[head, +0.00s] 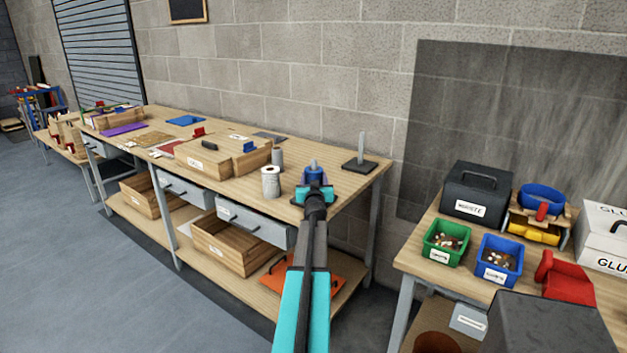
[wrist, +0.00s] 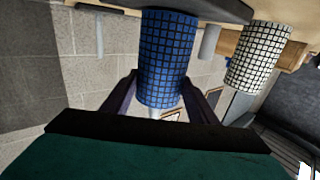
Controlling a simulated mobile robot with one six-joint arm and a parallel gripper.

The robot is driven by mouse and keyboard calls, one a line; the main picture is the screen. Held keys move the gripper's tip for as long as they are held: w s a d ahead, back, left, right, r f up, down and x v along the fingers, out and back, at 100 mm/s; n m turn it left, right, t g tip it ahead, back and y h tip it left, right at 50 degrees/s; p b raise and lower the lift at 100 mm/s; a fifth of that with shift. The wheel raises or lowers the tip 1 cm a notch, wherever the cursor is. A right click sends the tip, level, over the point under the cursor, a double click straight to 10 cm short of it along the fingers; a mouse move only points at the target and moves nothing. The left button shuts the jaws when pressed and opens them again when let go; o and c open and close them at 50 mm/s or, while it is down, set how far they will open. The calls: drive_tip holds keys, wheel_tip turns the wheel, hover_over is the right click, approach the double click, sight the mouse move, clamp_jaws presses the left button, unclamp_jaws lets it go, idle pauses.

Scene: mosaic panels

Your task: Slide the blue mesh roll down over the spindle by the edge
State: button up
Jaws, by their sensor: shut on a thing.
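The blue mesh roll (wrist: 167,60) stands between the two dark fingers of my gripper (wrist: 165,98), which is shut on it. In the head view my gripper (head: 315,190) hides most of the roll (head: 313,178). A light grey post tip (head: 314,163) pokes out above the roll, so the roll is around a spindle near the table's front edge. The wrist view, upside down, shows a dark base plate (wrist: 225,9) at the roll's lower end. I cannot tell whether the roll touches that plate.
A second spindle (head: 361,145) stands bare on a dark base at the back right. A white mesh roll (head: 271,182) and a slim grey cylinder (head: 277,157) stand to the left. Wooden boxes (head: 203,163) lie further left. A table with bins (head: 445,243) stands at the right.

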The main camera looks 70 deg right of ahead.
drive_tip(key=o, duration=1.4)
drive_tip(key=shift+c, duration=0.2)
drive_tip(key=shift+a, duration=0.1)
drive_tip(key=v, duration=1.3)
drive_tip(key=shift+s+a, duration=0.2)
drive_tip(key=shift+a, duration=0.1)
drive_tip(key=shift+w, duration=0.1)
